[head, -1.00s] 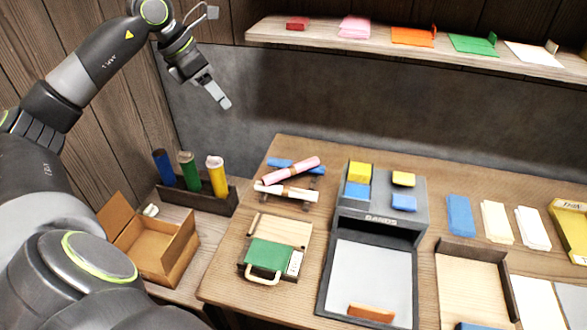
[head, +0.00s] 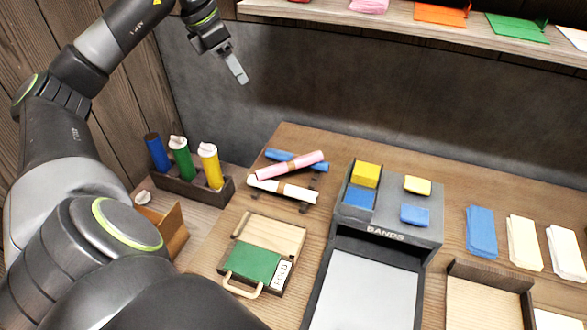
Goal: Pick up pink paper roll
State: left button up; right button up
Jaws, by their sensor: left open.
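The pink paper roll (head: 292,166) has a brown band around its middle. It lies slantwise on a small dark rack on the wooden table, between a blue roll (head: 284,157) behind it and a white roll (head: 283,190) in front. My left gripper (head: 238,72) is in the air before the grey wall panel, above and to the left of the rolls. It points down and looks empty; only its side shows, and it is clear of everything. My right gripper is not in view.
A dark holder (head: 190,187) with blue, green and yellow upright rolls stands left of the rack. A cardboard box (head: 172,232) is partly hidden by my left arm. A grey bands box (head: 388,233) stands right of the rack. A wooden shelf (head: 380,22) runs above.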

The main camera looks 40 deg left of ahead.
pick_arm(q)
jog(key=b, duration=1.6)
send_near(272, 168)
jog(key=p+x, duration=0.1)
jog(key=x, duration=0.3)
jog(key=shift+w+a+f, duration=0.1)
jog(key=shift+w+f, duration=0.15)
jog(key=shift+f, duration=0.1)
jog(key=p+x, duration=0.1)
jog(key=x, duration=0.3)
jog(key=shift+w+f, duration=0.1)
jog(key=shift+f, duration=0.15)
jog(key=shift+w+d+f, duration=0.1)
jog(key=shift+d+f, duration=0.1)
jog(key=shift+f, duration=0.1)
jog(key=shift+c, duration=0.2)
